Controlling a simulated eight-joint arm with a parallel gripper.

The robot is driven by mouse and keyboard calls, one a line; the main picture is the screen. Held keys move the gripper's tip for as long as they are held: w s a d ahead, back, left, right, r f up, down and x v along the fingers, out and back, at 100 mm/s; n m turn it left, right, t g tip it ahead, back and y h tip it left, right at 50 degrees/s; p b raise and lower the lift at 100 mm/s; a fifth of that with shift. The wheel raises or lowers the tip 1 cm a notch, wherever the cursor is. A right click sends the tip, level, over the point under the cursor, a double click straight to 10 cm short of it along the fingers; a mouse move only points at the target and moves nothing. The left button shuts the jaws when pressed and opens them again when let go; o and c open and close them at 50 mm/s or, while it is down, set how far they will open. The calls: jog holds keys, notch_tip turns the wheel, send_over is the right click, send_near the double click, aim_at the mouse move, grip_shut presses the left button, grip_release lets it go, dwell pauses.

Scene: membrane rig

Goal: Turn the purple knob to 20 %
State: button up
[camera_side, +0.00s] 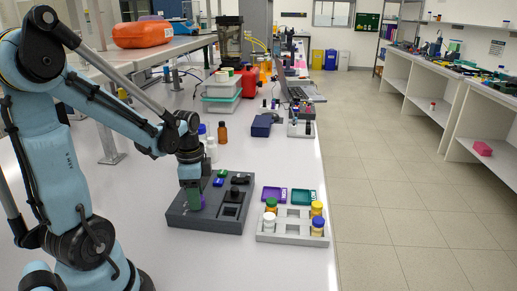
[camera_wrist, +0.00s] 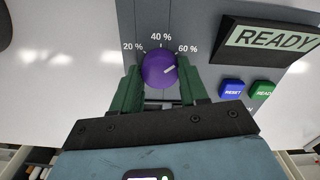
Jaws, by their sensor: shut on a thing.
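The purple knob (camera_wrist: 159,68) sits on the grey panel of the rig, with 20 %, 40 % and 60 % printed around its far side. Its white mark points up and to the right, toward the 60 % label. My gripper (camera_wrist: 159,80) is shut on the knob, with one green finger on its left and one on its right. In the side view my gripper (camera_side: 194,198) reaches down to the left part of the dark rig (camera_side: 218,224), and its finger hides most of the knob.
A READY display (camera_wrist: 272,38) stands right of the knob, with a blue RESET button (camera_wrist: 232,88) and a green button (camera_wrist: 263,89) below it. A light grey rack (camera_side: 292,240) with several capped bottles stands right of the rig, before purple (camera_side: 273,194) and teal (camera_side: 303,197) trays.

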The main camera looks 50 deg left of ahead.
jog(key=shift+n, duration=0.3)
jog(key=n, duration=0.4)
jog(key=shift+n, duration=0.3)
jog(key=n, duration=0.4)
jog(key=shift+n, duration=0.3)
jog(key=n, duration=0.5)
jog(key=shift+n, duration=2.5)
jog(key=o, duration=1.1)
jog(key=shift+c, duration=0.2)
